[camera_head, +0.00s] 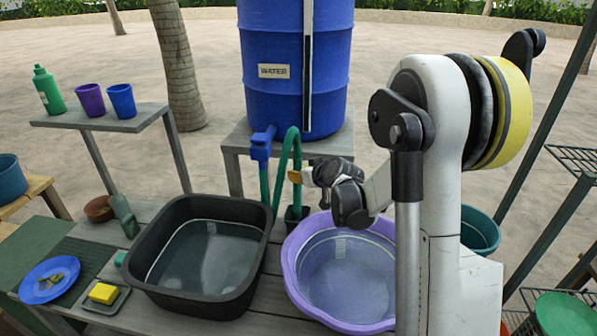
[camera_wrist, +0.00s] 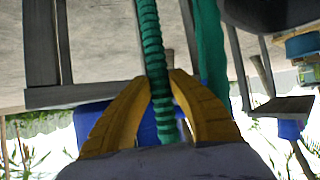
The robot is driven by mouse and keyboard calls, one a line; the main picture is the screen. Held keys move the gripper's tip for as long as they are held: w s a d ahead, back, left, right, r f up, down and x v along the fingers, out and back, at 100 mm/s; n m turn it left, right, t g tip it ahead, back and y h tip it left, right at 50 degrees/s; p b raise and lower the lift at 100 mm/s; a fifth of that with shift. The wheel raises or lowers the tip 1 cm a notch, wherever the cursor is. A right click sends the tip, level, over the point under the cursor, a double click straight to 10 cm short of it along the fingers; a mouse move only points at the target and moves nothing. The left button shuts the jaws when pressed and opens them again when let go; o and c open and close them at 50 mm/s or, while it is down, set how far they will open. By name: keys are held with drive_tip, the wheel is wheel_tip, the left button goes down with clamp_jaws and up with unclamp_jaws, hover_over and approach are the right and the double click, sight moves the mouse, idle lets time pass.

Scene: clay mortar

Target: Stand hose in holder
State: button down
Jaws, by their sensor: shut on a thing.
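The green ribbed hose (camera_head: 283,160) runs from the blue tap (camera_head: 262,148) in the head view, rises in an arch and comes down at my gripper (camera_head: 297,176). In the wrist view the hose (camera_wrist: 152,40) passes between the yellow fingers of my gripper (camera_wrist: 160,77), which are shut on it. A small dark holder (camera_head: 297,222) stands just below my gripper, between the black basin and the purple basin. The hose's lower part is near the holder's mouth. I cannot tell whether its end is inside.
The black basin (camera_head: 155,287) of water is left of the holder; the purple basin (camera_head: 292,262) is right, beneath my arm. The blue water barrel (camera_head: 297,90) stands behind. A yellow sponge (camera_head: 104,293) and a blue plate (camera_head: 36,291) lie at the left.

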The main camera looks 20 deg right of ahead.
sight(299, 191)
wheel_tip(299, 191, down, 7)
drive_tip(key=b, duration=0.5)
drive_tip(key=shift+f, duration=0.1)
drive_tip(key=shift+c, duration=1.9)
unclamp_jaws()
drive_tip(key=w+r+p+v, duration=0.1)
drive_tip(key=p+v, duration=0.3)
drive_tip(key=v, duration=0.6)
drive_tip(key=shift+r, duration=0.3)
